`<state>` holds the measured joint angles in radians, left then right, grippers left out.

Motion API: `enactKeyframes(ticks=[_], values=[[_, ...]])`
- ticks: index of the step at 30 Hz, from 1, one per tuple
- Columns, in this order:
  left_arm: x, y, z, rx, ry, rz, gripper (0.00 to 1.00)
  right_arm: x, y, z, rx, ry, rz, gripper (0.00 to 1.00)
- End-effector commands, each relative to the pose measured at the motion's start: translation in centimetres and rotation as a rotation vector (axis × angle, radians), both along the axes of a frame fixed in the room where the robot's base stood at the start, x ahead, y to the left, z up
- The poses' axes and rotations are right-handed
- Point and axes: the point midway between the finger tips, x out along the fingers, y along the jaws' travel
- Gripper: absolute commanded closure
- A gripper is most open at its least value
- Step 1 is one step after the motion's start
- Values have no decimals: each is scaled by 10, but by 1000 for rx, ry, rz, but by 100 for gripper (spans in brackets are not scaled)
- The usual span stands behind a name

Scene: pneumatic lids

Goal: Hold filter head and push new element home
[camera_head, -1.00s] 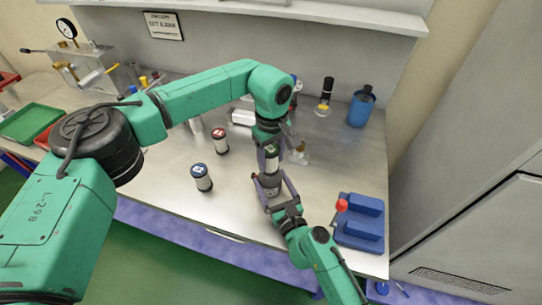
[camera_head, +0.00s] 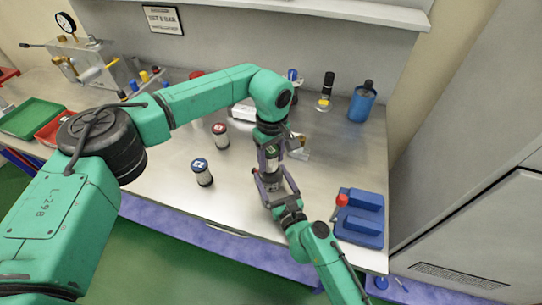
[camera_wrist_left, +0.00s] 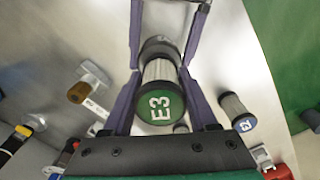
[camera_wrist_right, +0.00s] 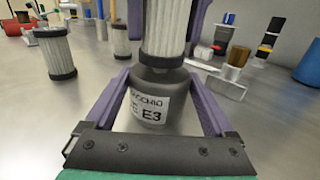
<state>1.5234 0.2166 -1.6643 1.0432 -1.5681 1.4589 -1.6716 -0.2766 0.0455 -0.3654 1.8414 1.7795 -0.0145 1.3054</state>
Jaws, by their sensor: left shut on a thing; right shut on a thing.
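The new element (camera_wrist_right: 168,25), a white pleated cartridge with a green E3 cap (camera_wrist_left: 160,106), stands upright over the filter head. My left gripper (camera_wrist_left: 160,75) is shut on it from above, its purple fingers on both sides. The filter head (camera_wrist_right: 160,92) is a dark grey round body with a white E3 label. My right gripper (camera_wrist_right: 168,88) is shut on it from the side. The element's dark lower end meets the top of the head; how deep it sits I cannot tell. In the head view the element (camera_head: 268,156) shows between the arms.
A blue-capped element (camera_head: 202,173) and a red-capped element (camera_head: 220,136) stand left of the grippers. A blue block fixture (camera_head: 360,218) with a red knob is at right. A blue canister (camera_head: 362,104) stands behind. The front left bench is clear.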

Motion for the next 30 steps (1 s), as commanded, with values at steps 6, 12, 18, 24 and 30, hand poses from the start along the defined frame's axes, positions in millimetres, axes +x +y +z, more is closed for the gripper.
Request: enactKeyframes(ticks=[6, 12, 18, 24, 30], values=[[-1, -2, -5, -5, 0, -3, 96, -1, 1, -1, -1, 1, 3, 87], [-1, -2, -9, -6, 1, -3, 96, -1, 1, -1, 0, 1, 3, 87], [-1, -2, -11, -4, 1, -3, 6, -1, 1, -1, 0, 1, 3, 87], [0, -1, -11, -3, 0, -2, 6, -1, 1, -1, 0, 1, 2, 87], [0, -1, -1, -2, -2, -1, 6, 0, 0, -1, 0, 1, 1, 87]])
